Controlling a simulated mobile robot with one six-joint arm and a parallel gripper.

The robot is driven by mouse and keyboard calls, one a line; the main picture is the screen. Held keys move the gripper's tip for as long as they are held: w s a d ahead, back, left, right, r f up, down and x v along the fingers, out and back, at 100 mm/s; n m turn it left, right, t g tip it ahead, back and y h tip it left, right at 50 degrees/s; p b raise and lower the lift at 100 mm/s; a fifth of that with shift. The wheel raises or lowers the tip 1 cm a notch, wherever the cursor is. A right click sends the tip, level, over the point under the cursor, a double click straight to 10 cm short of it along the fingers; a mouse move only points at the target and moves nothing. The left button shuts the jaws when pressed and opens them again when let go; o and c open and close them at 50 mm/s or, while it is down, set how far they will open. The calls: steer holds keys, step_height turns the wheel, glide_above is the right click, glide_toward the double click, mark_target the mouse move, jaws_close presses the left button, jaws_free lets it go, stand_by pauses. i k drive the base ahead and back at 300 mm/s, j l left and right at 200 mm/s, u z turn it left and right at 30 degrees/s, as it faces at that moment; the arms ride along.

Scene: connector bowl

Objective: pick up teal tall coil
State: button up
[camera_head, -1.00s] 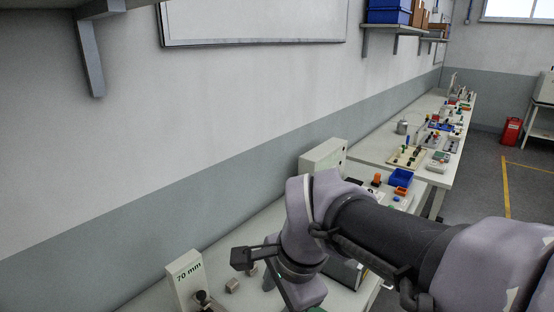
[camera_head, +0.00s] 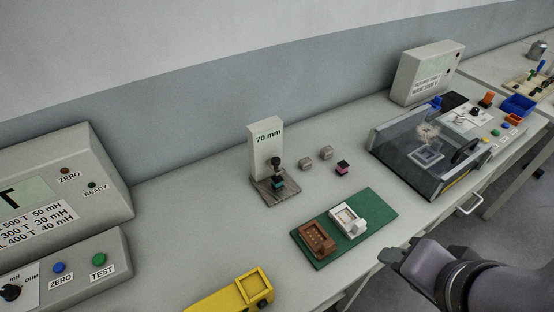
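A small upright piece with a dark top and a teal band (camera_head: 278,182) stands on a grey-brown wooden base in front of the panel marked 70 mm (camera_head: 265,146). It looks like the teal tall coil, but it is small and its lower part is hard to make out. My arm's wrist is at the lower right, beyond the table's front edge and well apart from this piece.
A green mat (camera_head: 372,214) holds a brown connector (camera_head: 317,240) and a white connector (camera_head: 348,218). Small grey blocks (camera_head: 326,153) and a black-pink block (camera_head: 343,168) lie nearby. A clear-walled box (camera_head: 415,150) stands right, a yellow holder (camera_head: 235,293) in front, a meter (camera_head: 62,190) left.

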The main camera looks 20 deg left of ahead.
mark_target(277, 182)
steer(key=i+l+u, duration=0.15)
steer(key=u, duration=0.25)
steer(key=i+l+u, duration=0.2)
steer(key=u, duration=0.25)
steer(key=i+l+u, duration=0.15)
steer(key=l+u, duration=0.5)
steer(key=u, duration=0.15)
steer(key=i+l+u, duration=0.1)
steer(key=l+u, duration=0.35)
steer(key=j, duration=0.1)
